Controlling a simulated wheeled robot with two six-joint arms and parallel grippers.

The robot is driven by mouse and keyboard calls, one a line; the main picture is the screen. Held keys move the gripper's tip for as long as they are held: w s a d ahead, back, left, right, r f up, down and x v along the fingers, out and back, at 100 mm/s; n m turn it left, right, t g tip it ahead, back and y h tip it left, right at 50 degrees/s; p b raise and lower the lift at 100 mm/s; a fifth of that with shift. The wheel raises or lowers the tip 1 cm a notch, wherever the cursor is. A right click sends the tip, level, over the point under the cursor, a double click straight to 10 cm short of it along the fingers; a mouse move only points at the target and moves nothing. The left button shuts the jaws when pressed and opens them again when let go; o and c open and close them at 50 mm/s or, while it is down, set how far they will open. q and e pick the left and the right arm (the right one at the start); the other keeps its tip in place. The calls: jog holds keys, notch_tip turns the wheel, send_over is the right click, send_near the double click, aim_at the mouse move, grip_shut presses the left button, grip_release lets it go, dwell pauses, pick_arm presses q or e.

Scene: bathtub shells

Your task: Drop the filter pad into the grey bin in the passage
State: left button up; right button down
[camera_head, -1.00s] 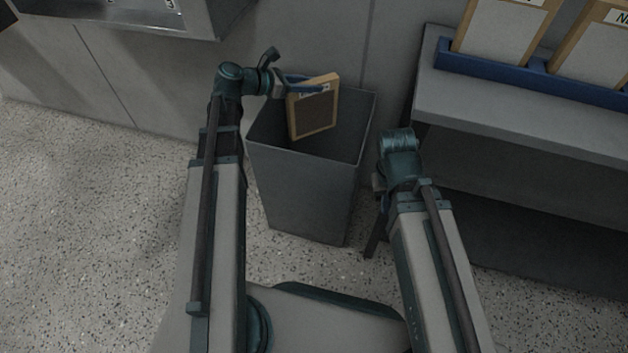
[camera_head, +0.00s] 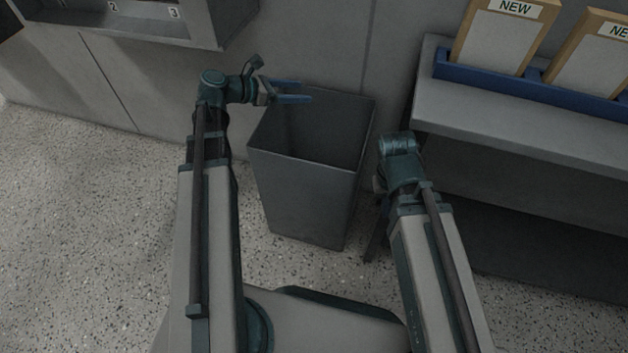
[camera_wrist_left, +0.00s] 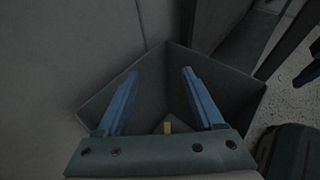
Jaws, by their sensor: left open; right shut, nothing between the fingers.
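The grey bin (camera_head: 305,200) stands upright on the floor at the middle of the head view. My left gripper (camera_head: 306,91) is open and empty over the bin's back left rim. In the left wrist view its two blue fingers (camera_wrist_left: 160,73) are spread above the bin's mouth (camera_wrist_left: 228,82). A small tan piece (camera_wrist_left: 167,127), apparently an edge of the filter pad, shows low inside the bin between the fingers. The rest of the pad is hidden. My right gripper (camera_wrist_left: 308,72) is to the right of the bin, shut; its fingers barely show in the head view.
A grey shelf (camera_head: 520,130) stands right of the bin. Its blue rack (camera_head: 520,84) holds wood-framed pads labelled NEW (camera_head: 503,38). A wall unit (camera_head: 150,27) with numbered slots is at the upper left. Speckled floor (camera_head: 80,220) is clear on the left.

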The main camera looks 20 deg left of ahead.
pick_arm(q)
jog(key=p+v, duration=0.3)
jog(key=v, duration=0.6)
pick_arm(e)
jog(key=shift+r, duration=1.85)
pick_arm(q)
jog(key=shift+s+a+r, duration=0.1)
